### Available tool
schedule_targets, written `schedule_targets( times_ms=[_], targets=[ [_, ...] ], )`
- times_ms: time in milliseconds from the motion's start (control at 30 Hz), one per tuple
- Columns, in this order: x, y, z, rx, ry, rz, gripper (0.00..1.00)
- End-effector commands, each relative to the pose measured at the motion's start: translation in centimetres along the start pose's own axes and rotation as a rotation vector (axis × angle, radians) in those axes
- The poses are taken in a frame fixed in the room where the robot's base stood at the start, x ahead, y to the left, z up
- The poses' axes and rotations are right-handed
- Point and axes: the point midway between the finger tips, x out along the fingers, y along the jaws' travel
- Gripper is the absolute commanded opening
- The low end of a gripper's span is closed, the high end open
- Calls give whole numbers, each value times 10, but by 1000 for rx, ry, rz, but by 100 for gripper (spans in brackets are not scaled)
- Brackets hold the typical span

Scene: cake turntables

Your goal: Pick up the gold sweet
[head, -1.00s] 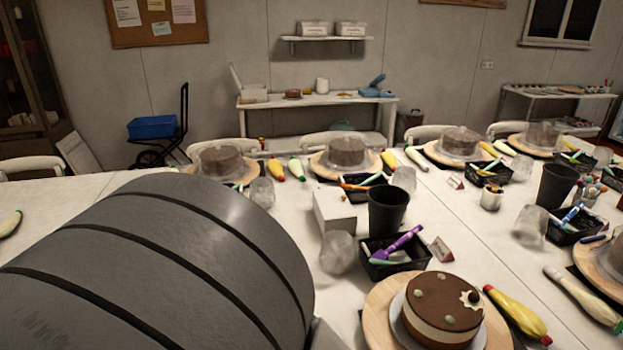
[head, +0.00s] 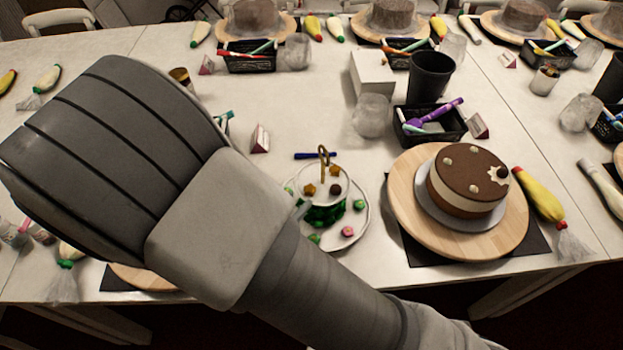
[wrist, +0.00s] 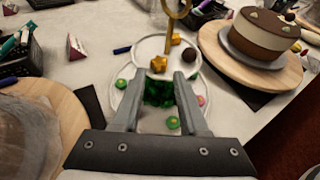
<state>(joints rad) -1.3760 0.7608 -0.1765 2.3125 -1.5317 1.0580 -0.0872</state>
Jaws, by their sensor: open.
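A small two-tier stand with white plates and a gold ring handle (head: 323,157) stands on the table in the head view. Two gold star-shaped sweets lie on its upper tier: one gold sweet (wrist: 158,64) nearer and one (wrist: 175,39) by the post. They also show in the head view, nearer one (head: 309,190) and farther one (head: 335,170). A dark brown sweet (wrist: 189,55) lies to their right. My gripper (wrist: 160,75) is open, its fingers over the near side of the stand. The nearer gold sweet appears just beyond and between the fingertips, apparently untouched. In the head view my arm hides most of the gripper.
The lower plate (head: 360,220) holds green and pink sweets around green decoration. A chocolate cake (head: 467,180) on a wooden turntable (head: 405,205) stands to the right. A black basket (head: 440,135), a dark cup (head: 430,78) and a blue pen (head: 312,156) are behind.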

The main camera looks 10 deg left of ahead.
Motion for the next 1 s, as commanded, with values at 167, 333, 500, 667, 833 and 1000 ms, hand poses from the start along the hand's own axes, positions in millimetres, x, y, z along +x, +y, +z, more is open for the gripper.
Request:
schedule_targets(
  times_ms=[167, 333, 500, 667, 833, 1000],
  targets=[
    [13, 0, 0, -1, -1, -1, 43],
    [40, 1, -2, -1, -1, -3, 43],
    [54, 2, -1, 0, 0, 0, 43],
    [55, 2, -1, 1, 0, 1, 43],
    [55, 2, -1, 0, 0, 1, 23],
    [54, 2, -1, 0, 0, 1, 0]
  ],
)
